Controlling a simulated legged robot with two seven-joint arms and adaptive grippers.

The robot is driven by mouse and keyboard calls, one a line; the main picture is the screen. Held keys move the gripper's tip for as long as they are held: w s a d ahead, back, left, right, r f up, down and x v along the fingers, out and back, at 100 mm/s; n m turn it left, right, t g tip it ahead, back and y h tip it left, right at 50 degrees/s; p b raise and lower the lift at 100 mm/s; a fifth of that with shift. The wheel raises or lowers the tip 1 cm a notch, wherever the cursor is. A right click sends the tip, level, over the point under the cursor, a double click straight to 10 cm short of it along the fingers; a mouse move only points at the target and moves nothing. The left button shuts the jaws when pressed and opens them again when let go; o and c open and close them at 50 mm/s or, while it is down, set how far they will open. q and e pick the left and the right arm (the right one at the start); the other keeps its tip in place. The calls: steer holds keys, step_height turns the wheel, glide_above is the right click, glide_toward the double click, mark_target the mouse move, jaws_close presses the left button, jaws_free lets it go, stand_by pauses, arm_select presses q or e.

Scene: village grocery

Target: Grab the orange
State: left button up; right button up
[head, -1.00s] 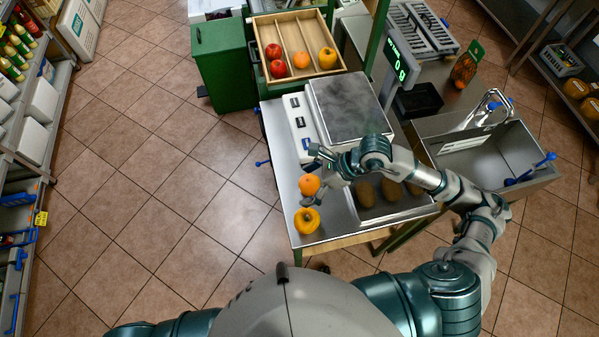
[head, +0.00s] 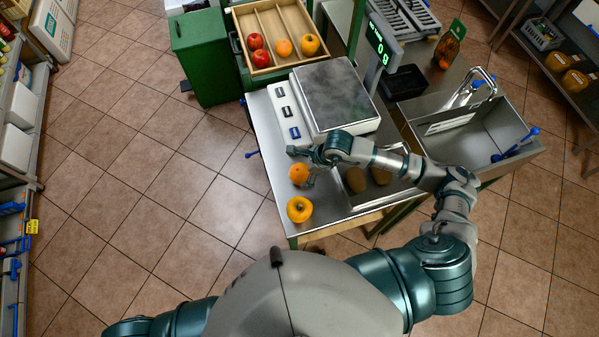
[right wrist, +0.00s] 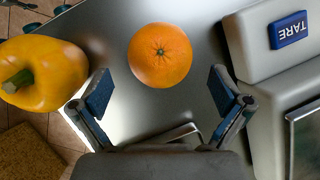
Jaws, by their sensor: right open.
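An orange (head: 299,173) sits on the metal counter (head: 262,118) near its left edge. It also shows in the right wrist view (right wrist: 160,55), just beyond and between the fingertips. My right gripper (head: 300,164) is open and empty, with its fingers beside the orange. In the right wrist view the two blue-padded fingers (right wrist: 158,92) are spread wide, and neither appears to touch the fruit. A second orange (head: 284,48) lies in the wooden divided tray at the back. My left gripper is not in view.
A yellow pepper (head: 299,209) stands on the counter close to the orange; it also fills the left of the right wrist view (right wrist: 40,75). The scale (head: 335,95) stands behind. Brown fruits (head: 356,180) lie in a recess to the right.

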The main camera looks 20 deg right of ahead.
mark_target(299, 173)
steer(key=x, duration=0.5)
steer(key=shift+w+r, duration=0.1)
steer(key=c, duration=1.3)
